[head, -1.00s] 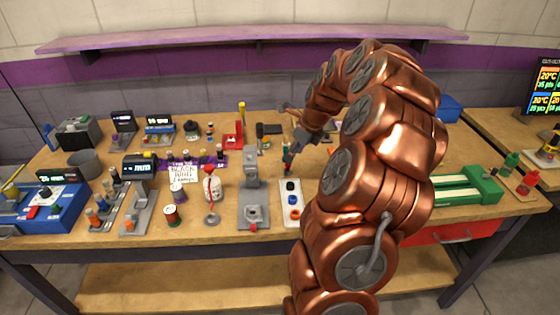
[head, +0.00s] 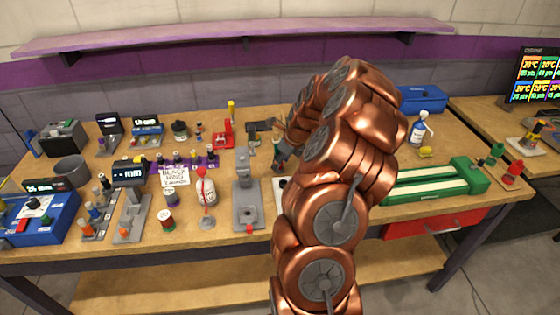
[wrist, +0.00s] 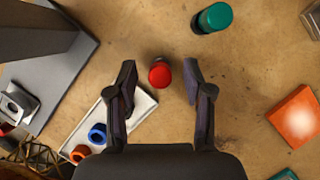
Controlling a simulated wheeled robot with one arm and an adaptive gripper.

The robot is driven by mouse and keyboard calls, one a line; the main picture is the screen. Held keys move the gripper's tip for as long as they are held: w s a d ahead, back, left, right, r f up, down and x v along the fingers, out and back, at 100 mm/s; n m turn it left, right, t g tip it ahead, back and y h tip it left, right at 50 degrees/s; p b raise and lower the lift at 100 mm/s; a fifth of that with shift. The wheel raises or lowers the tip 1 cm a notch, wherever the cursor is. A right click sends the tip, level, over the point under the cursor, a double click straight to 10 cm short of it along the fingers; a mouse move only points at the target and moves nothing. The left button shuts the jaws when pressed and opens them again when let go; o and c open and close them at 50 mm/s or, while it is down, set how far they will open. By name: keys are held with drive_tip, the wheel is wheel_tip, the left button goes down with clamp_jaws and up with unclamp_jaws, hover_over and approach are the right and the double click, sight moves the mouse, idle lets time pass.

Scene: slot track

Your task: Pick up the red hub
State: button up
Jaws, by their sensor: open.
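The red hub (wrist: 160,74) is a small round red-topped piece standing on the wooden bench in the wrist view. My gripper (wrist: 159,80) is open, with one dark finger on each side of the hub and a gap to each. The hub sits near the fingertips, and I cannot tell the height of the fingers above the bench. In the head view my copper arm covers this spot, and I cannot make out the hub there.
A white tray (wrist: 138,108) with blue (wrist: 97,134) and orange rings lies just left of the hub. A grey stand (wrist: 62,85) is farther left. A green cylinder (wrist: 213,18) stands beyond the hub, and an orange-topped block (wrist: 296,117) lies right.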

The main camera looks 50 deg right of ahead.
drive_tip(key=shift+c, duration=0.3)
clamp_jaws()
idle(0.3)
